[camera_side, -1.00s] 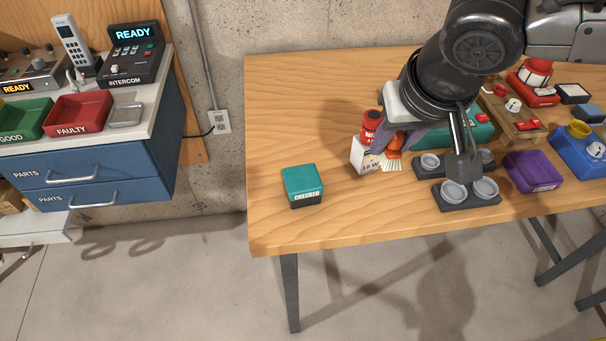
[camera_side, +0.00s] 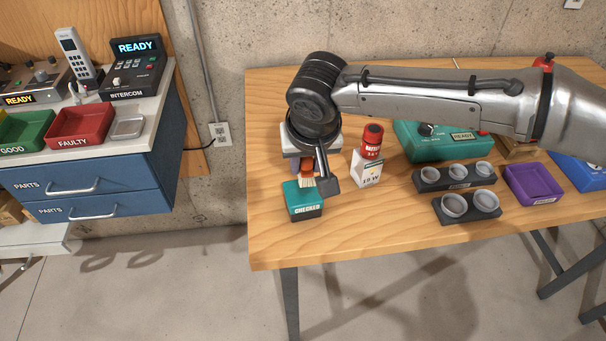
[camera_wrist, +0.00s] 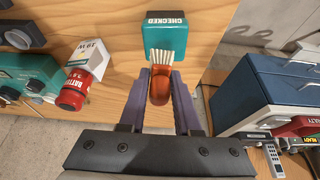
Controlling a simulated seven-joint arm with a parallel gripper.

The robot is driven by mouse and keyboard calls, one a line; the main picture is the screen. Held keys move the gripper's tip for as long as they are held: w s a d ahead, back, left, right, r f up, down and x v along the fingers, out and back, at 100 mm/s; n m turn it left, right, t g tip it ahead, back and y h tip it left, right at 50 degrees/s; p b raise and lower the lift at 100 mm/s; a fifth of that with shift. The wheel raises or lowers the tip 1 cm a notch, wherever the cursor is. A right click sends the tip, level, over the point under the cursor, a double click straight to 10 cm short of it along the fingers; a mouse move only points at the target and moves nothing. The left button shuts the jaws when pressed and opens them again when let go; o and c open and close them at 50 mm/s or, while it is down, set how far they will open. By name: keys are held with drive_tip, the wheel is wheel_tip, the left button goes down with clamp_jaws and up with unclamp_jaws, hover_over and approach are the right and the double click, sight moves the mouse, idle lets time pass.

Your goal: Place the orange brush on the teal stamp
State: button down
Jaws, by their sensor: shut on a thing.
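The teal stamp (camera_side: 303,203), a block with a dark base marked CHECKED, sits near the left front of the wooden table. My gripper (camera_side: 306,165) is above its back part and shut on the orange brush (camera_side: 306,176), bristles pointing down towards the stamp's top. In the wrist view the orange brush (camera_wrist: 158,88) is between the purple fingers of my gripper (camera_wrist: 160,85), and its pale bristles overlap the edge of the teal stamp (camera_wrist: 160,35). I cannot tell whether the bristles touch the stamp. My wrist hides the upper part of the brush in the side view.
A red battery (camera_side: 371,142) by a white 10 W box (camera_side: 367,169) stands close to the right of my gripper. Dark cup holders (camera_side: 455,177), a purple tray (camera_side: 533,184) and a teal READY box (camera_side: 440,143) are further right. The table's left edge is near the stamp.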

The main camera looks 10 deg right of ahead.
sight(304, 173)
drive_tip(key=shift+w+a+f, duration=0.25)
drive_tip(key=shift+w+f, duration=0.05)
drive_tip(key=shift+f, duration=1.6)
drive_tip(key=shift+f, duration=0.15)
drive_tip(key=c, duration=0.6)
unclamp_jaws()
drive_tip(key=v, duration=1.2)
drive_tip(key=shift+s, duration=0.1)
